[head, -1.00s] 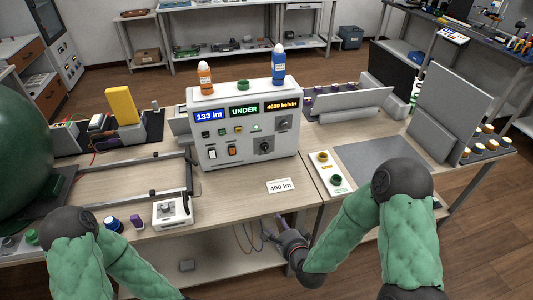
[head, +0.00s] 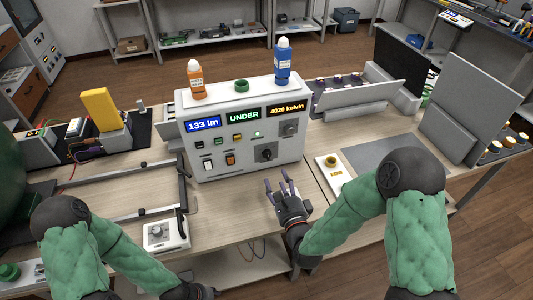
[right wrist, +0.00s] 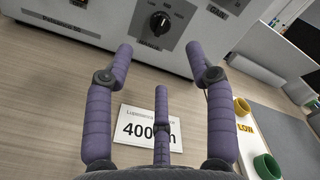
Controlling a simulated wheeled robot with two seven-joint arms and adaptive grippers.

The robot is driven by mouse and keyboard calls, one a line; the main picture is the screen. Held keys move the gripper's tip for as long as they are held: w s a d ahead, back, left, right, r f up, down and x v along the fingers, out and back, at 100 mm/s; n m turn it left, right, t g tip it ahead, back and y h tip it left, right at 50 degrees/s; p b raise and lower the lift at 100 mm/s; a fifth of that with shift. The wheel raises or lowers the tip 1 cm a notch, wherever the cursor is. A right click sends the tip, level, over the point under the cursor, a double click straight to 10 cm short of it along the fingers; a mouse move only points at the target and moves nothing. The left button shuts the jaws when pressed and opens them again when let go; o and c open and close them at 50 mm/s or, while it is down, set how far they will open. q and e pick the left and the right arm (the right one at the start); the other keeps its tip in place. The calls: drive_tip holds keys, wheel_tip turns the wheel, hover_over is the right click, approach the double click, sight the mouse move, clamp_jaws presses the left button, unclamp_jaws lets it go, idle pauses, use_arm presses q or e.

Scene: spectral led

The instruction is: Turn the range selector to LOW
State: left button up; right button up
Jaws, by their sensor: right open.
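The white instrument box (head: 240,165) stands on the bench with lit displays reading 133 lm, UNDER and 4020 kelvin. A black rotary knob (head: 266,153) sits low right on its front, probably the range selector. It shows in the right wrist view (right wrist: 159,22) with a pale pointer mark; its small position labels are hard to read. My right gripper (head: 279,188) is open and empty over the bench in front of the box, apart from the knob. Its purple fingers (right wrist: 160,65) spread below the knob. My left gripper (head: 203,291) is at the bottom edge, mostly hidden.
A 400 lm card (right wrist: 148,130) lies under the right fingers. A white plate (head: 334,172) with coloured rings and a LOW label is to the right. Orange (head: 195,80) and blue (head: 283,62) bottles stand on the box.

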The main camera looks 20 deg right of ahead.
sight(268, 155)
drive_tip(key=shift+w, duration=0.35)
drive_tip(key=w+b, duration=0.2)
drive_tip(key=w, duration=0.7)
drive_tip(key=shift+w+a, duration=0.15)
drive_tip(key=shift+w, duration=0.05)
clamp_jaws()
